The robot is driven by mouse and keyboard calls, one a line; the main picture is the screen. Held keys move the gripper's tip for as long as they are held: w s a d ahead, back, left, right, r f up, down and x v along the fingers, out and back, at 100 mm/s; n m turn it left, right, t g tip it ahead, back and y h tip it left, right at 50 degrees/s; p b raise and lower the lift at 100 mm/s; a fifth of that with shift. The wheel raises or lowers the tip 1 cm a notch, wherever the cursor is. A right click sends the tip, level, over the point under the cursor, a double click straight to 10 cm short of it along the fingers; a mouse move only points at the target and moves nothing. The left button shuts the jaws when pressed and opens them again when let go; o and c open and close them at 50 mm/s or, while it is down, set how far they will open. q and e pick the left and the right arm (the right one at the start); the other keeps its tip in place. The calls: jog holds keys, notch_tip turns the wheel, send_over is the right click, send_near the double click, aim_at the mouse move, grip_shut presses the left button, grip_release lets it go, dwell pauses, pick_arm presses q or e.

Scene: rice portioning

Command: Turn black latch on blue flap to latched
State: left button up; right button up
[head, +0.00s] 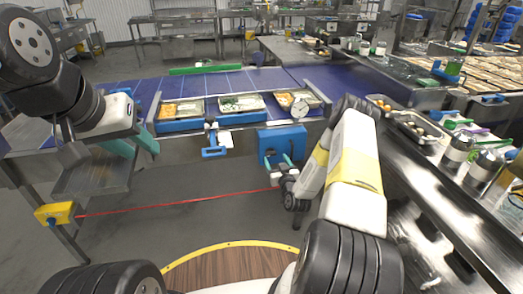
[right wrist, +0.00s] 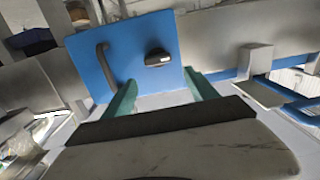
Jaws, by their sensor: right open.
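The blue flap (head: 283,140) hangs on the front side of the conveyor, right of centre in the head view. It fills the upper middle of the right wrist view (right wrist: 130,78). The black latch (right wrist: 157,57) is a small knob on its face, lying roughly level in that picture. A dark curved handle (right wrist: 106,66) is to its left. My right gripper (right wrist: 158,90) is open and empty in front of the flap, its teal fingers either side of the latch and apart from it. It also shows in the head view (head: 279,164). My left gripper (head: 133,145) looks open and empty at left.
Food trays (head: 180,110) stand along the near edge of the blue conveyor (head: 140,86). A blue-handled bracket (head: 213,151) hangs left of the flap. A steel counter (head: 425,160) with containers runs along the right. A red line (head: 180,207) stretches across from a yellow box (head: 55,213).

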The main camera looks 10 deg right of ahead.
aim_at(272, 155)
jog(key=shift+m+h, duration=0.3)
jog(key=w, duration=0.2)
jog(key=w+f, duration=0.1)
jog(key=w, duration=0.3)
jog(key=shift+a+f, duration=0.15)
jog(key=shift+f, duration=0.15)
jog(key=shift+c, duration=0.2)
jog(key=c, duration=1.3)
